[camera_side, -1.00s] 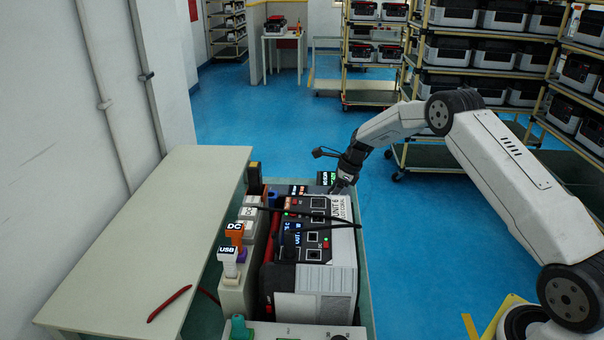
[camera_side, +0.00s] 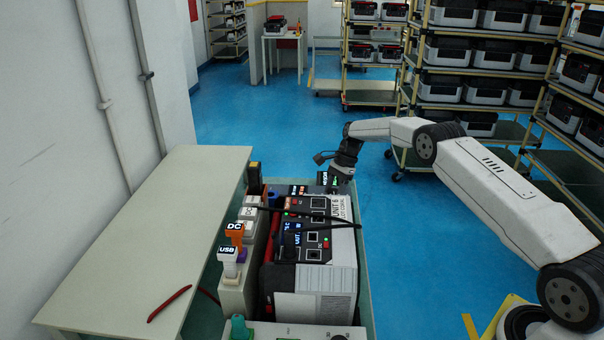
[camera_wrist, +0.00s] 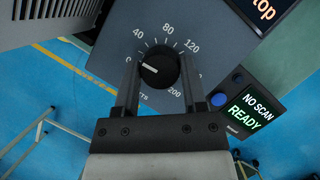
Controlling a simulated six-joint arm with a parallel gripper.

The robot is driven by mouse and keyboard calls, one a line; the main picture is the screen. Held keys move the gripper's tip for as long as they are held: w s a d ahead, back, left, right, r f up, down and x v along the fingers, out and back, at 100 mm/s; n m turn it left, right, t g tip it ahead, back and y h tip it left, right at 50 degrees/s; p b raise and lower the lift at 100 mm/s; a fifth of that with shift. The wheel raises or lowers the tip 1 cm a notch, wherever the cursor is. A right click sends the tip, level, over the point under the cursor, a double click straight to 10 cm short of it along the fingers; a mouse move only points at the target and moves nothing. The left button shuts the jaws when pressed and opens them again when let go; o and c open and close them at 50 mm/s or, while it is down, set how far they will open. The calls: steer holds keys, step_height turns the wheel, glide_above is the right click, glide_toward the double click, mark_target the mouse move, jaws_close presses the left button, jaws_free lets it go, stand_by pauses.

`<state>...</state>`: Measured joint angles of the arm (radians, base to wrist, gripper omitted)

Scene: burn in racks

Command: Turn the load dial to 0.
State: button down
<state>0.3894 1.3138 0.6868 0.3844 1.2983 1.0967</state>
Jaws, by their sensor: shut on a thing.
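The load dial (camera_wrist: 158,67) is a round black knob with a white pointer line on a dark panel, seen in the wrist view. Its pointer is aimed to the left and slightly up, toward my left finger and below the 40 mark. In the side view my gripper (camera_side: 335,184) is at the far end of the bench, where the dial is too small to see.
A small screen (camera_wrist: 248,108) reading NO SCAN READY stands right of the dial, with a blue button (camera_wrist: 219,99) beside it. In the side view a power unit (camera_side: 315,235) with a black cable across it sits nearer. A pale table (camera_side: 140,240) stands at left.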

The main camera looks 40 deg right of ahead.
steer(key=shift+n+g, duration=0.4)
steer(key=shift+n, duration=0.7)
steer(key=shift+n+g, duration=0.4)
steer(key=shift+n, duration=0.4)
steer(key=shift+c, duration=0.7)
jaws_free()
steer(key=shift+r, duration=0.15)
